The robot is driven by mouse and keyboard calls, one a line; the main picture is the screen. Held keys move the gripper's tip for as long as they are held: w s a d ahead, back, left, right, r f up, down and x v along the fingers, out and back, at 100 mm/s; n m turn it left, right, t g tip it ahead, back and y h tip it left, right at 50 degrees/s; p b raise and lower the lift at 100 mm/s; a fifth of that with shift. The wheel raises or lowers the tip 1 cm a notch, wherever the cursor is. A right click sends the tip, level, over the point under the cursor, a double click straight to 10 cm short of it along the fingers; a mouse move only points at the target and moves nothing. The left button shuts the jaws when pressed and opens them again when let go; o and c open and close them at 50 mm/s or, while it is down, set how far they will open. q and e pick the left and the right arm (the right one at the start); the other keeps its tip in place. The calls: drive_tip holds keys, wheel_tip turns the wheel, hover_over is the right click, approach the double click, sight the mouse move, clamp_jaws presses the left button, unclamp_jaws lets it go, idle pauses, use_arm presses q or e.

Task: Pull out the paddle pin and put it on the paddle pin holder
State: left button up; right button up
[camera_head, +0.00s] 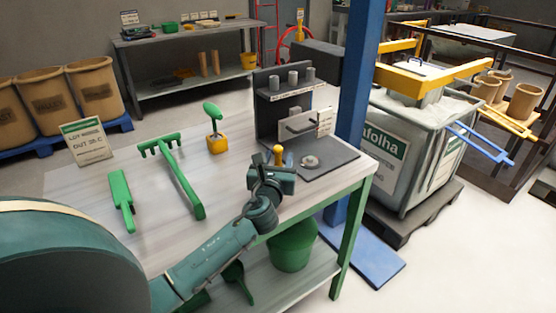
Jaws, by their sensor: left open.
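A small upright yellow piece (278,153), which may be the paddle pin's handle, shows just above my left gripper (277,167) near the table's right part. The gripper is open around or right in front of it; I cannot tell whether they touch, and its lower part is hidden. A dark metal stand (267,112) on a grey base plate (335,158) stands just behind. Its shelf carries several short grey cylinders (293,78), and a rod (299,125) sticks out below. I cannot tell which part is the pin holder. My right gripper is not in view.
On the table (90,205) lie a green scraper (121,198) and a green rake (180,180). A green paddle-like tool stands in a yellow block (217,144). A sign (87,142) stands at left. A blue post (357,80) rises beyond the right edge.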

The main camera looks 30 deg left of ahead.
use_arm(q)
drive_tip(key=shift+s+d, duration=0.1)
drive_tip(key=shift+s, duration=0.15)
drive_tip(key=v, duration=1.2)
drive_tip(key=shift+s+d, duration=0.2)
drive_tip(key=shift+s, duration=0.1)
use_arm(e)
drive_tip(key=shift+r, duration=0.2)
use_arm(q)
drive_tip(key=shift+f, duration=0.1)
